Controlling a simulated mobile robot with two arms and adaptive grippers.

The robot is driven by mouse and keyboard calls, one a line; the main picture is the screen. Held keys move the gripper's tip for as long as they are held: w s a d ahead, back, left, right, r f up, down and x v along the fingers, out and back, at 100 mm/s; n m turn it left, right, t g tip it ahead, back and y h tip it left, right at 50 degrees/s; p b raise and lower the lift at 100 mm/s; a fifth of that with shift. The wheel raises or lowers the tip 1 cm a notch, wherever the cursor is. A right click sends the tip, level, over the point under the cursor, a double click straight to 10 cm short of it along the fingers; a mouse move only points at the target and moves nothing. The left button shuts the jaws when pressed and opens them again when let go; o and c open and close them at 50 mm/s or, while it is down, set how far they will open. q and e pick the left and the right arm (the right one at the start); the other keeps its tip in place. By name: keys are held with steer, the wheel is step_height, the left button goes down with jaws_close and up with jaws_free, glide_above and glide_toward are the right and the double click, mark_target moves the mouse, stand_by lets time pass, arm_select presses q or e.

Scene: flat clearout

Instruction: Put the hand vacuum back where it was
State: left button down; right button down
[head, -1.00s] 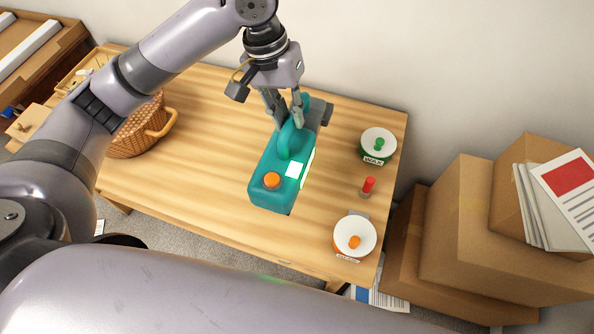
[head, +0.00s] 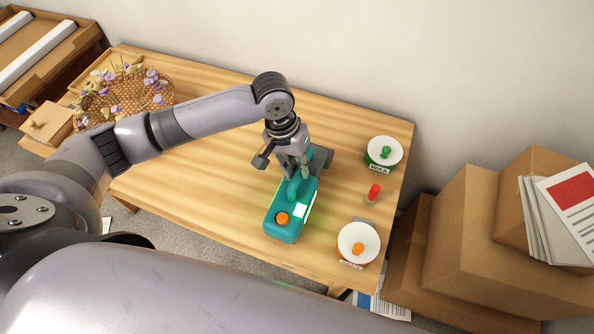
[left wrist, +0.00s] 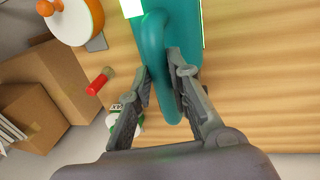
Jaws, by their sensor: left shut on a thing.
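The hand vacuum (head: 290,222) is teal with an orange button, a white label and a dark nozzle end. It is over the right half of the wooden table (head: 215,190). My left gripper (head: 294,172) comes down from above and is shut on its handle. The left wrist view shows the gripper's fingers (left wrist: 161,66) on both sides of the teal handle (left wrist: 155,45). The vacuum is low and roughly level; I cannot tell whether its underside touches the table. My right gripper is not in view.
A wicker basket with flowers (head: 120,95) is at the table's left. Cardboard boxes (head: 470,235) stand right of the table.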

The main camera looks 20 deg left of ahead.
arm_select(q)
steer(key=shift+a+x, duration=0.25)
steer(key=shift+x, duration=1)
steer(key=shift+w+f, duration=0.1)
steer(key=shift+f, duration=0.05)
steer(key=c, duration=1.5)
jaws_free()
steer(key=shift+f, duration=0.1)
steer(key=b+v, duration=0.1)
steer(key=v, duration=1.1)
